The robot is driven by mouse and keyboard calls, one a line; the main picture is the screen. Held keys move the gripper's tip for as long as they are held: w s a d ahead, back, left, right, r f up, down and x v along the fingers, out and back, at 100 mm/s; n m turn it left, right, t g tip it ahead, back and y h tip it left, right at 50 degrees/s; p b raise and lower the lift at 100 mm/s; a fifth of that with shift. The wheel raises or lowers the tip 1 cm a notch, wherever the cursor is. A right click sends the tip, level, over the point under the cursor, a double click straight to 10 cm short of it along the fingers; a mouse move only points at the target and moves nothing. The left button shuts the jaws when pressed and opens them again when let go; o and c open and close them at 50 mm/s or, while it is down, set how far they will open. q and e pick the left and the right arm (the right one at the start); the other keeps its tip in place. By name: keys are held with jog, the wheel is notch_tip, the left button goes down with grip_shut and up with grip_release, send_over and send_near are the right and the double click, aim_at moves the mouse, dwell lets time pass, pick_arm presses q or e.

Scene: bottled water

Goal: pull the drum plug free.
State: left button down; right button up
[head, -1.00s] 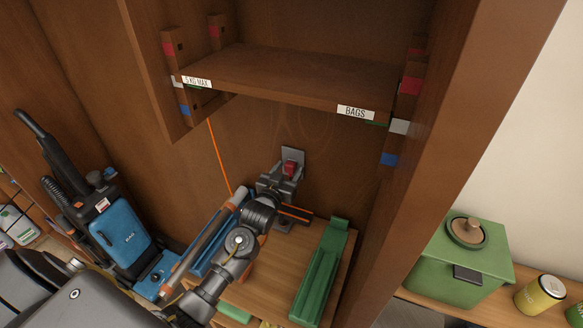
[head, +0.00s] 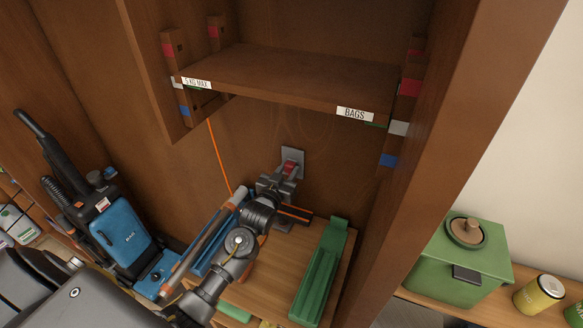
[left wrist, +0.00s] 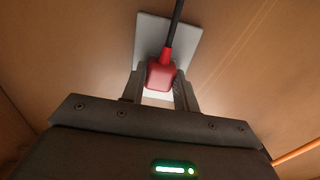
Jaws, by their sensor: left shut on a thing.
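The red drum plug (head: 290,170) is at a pale wall plate (head: 293,154) on the cupboard's back panel, below the shelf. In the left wrist view the plug (left wrist: 160,75) sits between my two fingers, with a black lead rising from its red neck across the plate (left wrist: 150,36). My left gripper (head: 283,176) is shut on the plug, a finger on each side. The plug's face towards the plate is hidden, so I cannot tell whether its pins are still in the socket. My right gripper is not in view.
The shelf (head: 290,82) overhangs the plate. An orange cord (head: 218,155) hangs at the left. A green tray (head: 322,275) lies on the cupboard floor, right of my arm. A blue vacuum cleaner (head: 122,232) stands left. The cupboard side wall (head: 440,120) bounds the right.

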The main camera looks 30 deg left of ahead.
aim_at(288, 170)
pick_arm(q)
jog(key=shift+s+d+p, duration=0.15)
jog(key=shift+s+p, duration=1.3)
jog(key=shift+s, duration=1.5)
